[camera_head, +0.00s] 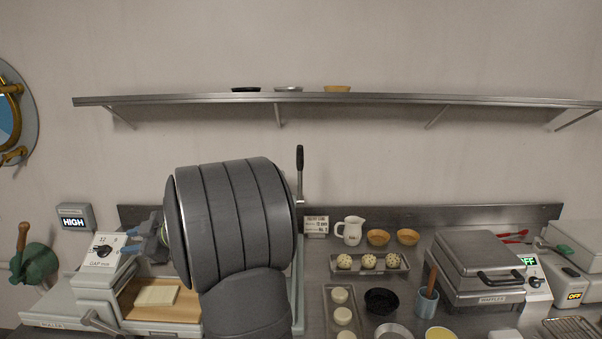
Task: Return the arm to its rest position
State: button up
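My arm's large dark grey links fill the middle left of the head view and hide part of the counter behind them. My gripper (150,241) shows at their left end, near the white panel with a dial marked GAP. The gripper's fingers are small and partly hidden here. I cannot tell whether they are open or shut, and no held object is visible. Below the gripper, a pale dough slab (157,296) lies on the wooden bed of the roller machine (60,312).
Dough balls sit on a tray (403,262) and pale rounds on another tray (329,291). A white jug (350,230), a blue cup (427,302) and a waffle iron (478,264) stand to the right. A wall shelf (400,98) runs above. A black-handled lever (300,172) rises beside my arm.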

aim_at(101, 249)
jog(key=x, duration=1.2)
jog(key=shift+s+a+f, duration=0.1)
jog(key=shift+a+f, duration=0.05)
jog(key=shift+a, duration=0.05)
jog(key=shift+d+m+t, duration=0.2)
jog(key=shift+m+t, duration=0.8)
jog(key=shift+t, duration=0.1)
jog(key=shift+m+t, duration=1.2)
jog(key=shift+t, duration=0.2)
jog(key=shift+m+t+h, duration=0.6)
jog(key=shift+m+t, duration=1.6)
jog(key=shift+t, duration=0.3)
